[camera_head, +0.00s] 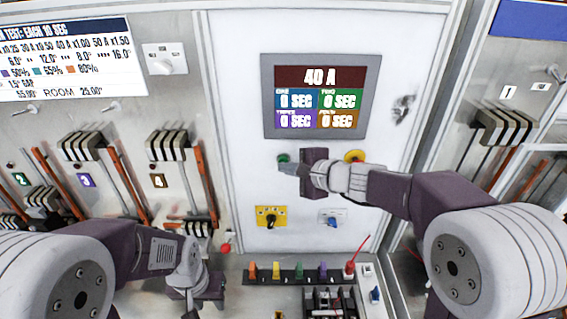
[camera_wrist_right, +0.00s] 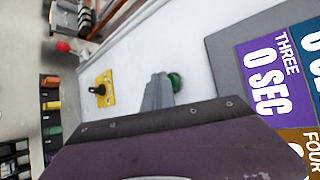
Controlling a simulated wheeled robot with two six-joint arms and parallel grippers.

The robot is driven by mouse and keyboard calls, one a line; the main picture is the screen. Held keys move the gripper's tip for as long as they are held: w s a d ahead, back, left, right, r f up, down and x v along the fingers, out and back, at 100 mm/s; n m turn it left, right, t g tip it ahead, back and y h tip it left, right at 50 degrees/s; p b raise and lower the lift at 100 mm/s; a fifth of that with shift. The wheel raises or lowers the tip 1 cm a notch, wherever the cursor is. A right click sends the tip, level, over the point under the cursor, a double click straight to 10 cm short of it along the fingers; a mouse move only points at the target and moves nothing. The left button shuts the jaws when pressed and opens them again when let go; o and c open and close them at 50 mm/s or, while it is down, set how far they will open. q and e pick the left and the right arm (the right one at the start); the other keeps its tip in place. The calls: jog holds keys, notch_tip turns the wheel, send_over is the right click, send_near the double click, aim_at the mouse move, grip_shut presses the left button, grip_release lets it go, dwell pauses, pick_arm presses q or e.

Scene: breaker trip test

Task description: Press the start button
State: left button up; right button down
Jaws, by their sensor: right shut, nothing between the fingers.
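The green start button (camera_head: 283,158) is on the white panel, below the left part of the display. It also shows in the right wrist view (camera_wrist_right: 175,81), just beyond my finger tips. My right gripper (camera_head: 288,168) is shut and empty, its tips pointing left at the button's lower edge. In the right wrist view the shut fingers (camera_wrist_right: 158,92) overlap the button's near side; I cannot tell whether they touch it. My left gripper (camera_head: 196,292) hangs low at the left, well away from the button; its finger opening is unclear.
The display (camera_head: 320,97) reads 40 A with several timers at 0 SEC. A yellow-ringed button (camera_head: 354,156) sits right of the green one, partly behind my right arm. A yellow rotary switch (camera_head: 270,217) is below. A rack of coloured plugs (camera_head: 290,276) stands at the bottom.

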jog(key=shift+w, duration=0.2)
jog(key=shift+s, duration=0.1)
dwell(0.4)
jog(key=shift+s+b, duration=0.55)
jog(key=shift+s, duration=0.25)
jog(key=s+b, duration=0.1)
jog(key=s, duration=0.4)
jog(key=shift+b, duration=0.3)
